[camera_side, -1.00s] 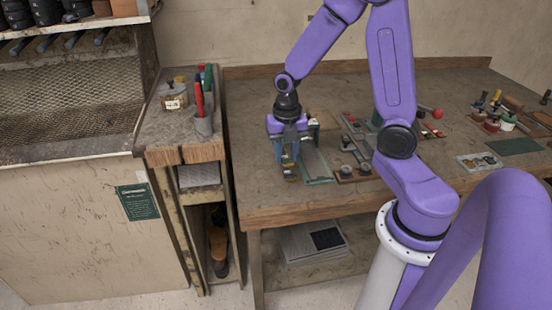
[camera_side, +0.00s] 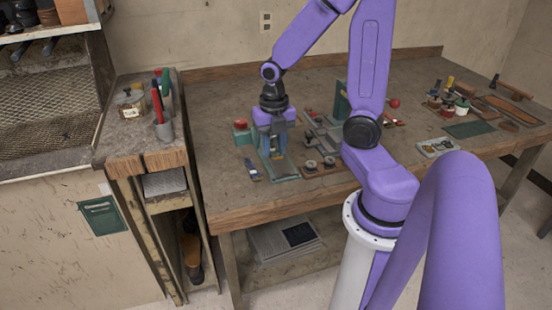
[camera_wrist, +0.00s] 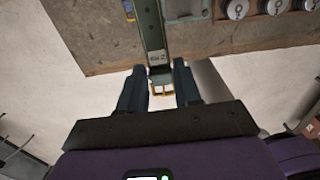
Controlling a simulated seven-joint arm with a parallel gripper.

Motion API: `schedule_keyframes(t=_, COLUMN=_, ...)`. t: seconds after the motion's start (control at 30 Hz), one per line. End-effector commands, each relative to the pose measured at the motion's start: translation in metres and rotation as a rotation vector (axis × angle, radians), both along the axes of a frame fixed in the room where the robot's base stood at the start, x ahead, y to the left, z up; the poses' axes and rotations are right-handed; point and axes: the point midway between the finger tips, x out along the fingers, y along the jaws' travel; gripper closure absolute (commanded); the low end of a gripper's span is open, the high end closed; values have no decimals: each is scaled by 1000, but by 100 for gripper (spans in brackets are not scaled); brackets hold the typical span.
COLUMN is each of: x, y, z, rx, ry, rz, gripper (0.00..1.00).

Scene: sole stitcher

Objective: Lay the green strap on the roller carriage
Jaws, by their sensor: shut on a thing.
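My gripper (camera_wrist: 160,85) points down over the front left of the bench, with its fingers around a narrow green strap (camera_wrist: 151,28). The strap has a pale label and a brass buckle (camera_wrist: 163,88) at its near end, between the fingers. In the side view my gripper (camera_side: 271,150) is above a flat grey piece with a green edge (camera_side: 287,172), which also shows in the wrist view (camera_wrist: 185,10). I cannot tell whether this piece is the roller carriage. The strap's far end is cut off in the wrist view.
A brown board with round discs (camera_side: 322,168) lies right of my gripper. A small blue and yellow item (camera_side: 252,171) lies to its left. A green box with a red top (camera_side: 241,132) stands behind. The bench's front edge (camera_side: 290,205) is close; the front left corner is bare.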

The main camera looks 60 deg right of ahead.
Motion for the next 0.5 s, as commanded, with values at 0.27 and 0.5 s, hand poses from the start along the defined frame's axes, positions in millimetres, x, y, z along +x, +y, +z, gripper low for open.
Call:
schedule_keyframes(t=0.27, x=17, y=-65, z=-16, rx=1, ry=2, rz=-18, gripper=97)
schedule_keyframes(t=0.5, x=18, y=-85, z=-29, rx=1, ry=4, rz=-14, gripper=97)
